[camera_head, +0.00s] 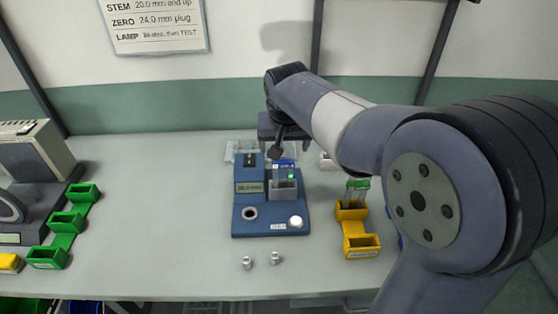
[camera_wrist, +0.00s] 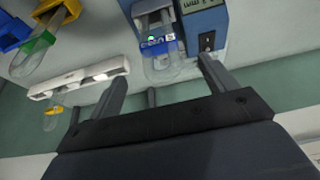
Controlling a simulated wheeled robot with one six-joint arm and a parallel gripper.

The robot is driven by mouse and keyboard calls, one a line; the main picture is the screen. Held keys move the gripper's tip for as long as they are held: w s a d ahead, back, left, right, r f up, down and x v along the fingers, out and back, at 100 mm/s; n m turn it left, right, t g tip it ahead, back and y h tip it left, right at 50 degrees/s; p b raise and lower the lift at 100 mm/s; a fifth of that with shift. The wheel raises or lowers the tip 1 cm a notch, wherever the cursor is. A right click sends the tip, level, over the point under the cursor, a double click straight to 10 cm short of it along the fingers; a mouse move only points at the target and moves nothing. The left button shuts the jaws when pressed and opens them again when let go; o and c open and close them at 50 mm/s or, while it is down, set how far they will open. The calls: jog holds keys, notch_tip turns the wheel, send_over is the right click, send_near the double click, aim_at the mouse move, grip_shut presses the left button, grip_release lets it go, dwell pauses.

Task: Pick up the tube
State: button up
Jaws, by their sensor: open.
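A clear tube with a blue band (camera_wrist: 160,65) shows in the wrist view, at the blue device, with its rounded end toward my gripper. In the head view a blue-banded tube (camera_head: 284,164) stands upright in the clear holder of the blue device (camera_head: 245,210). My gripper (camera_wrist: 162,74) is open, its two fingers apart on either side of the tube's rounded end in the picture. I see no contact, and the depth between them is unclear. In the head view the gripper (camera_head: 274,150) is small and dark behind the device. Another clear tube with a green band (camera_head: 358,184) stands at the yellow bins.
Yellow bins (camera_head: 361,246) stand right of the device and green bins (camera_head: 66,222) at the left, beside a grey machine (camera_head: 35,165). A white bar (camera_wrist: 80,80) lies near the gripper. The left-centre table is clear.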

aim_at(283, 160)
jog(key=shift+p+x, duration=0.9)
jog(key=shift+x, duration=3.4)
jog(key=shift+r, duration=0.1)
jog(key=c, duration=1.1)
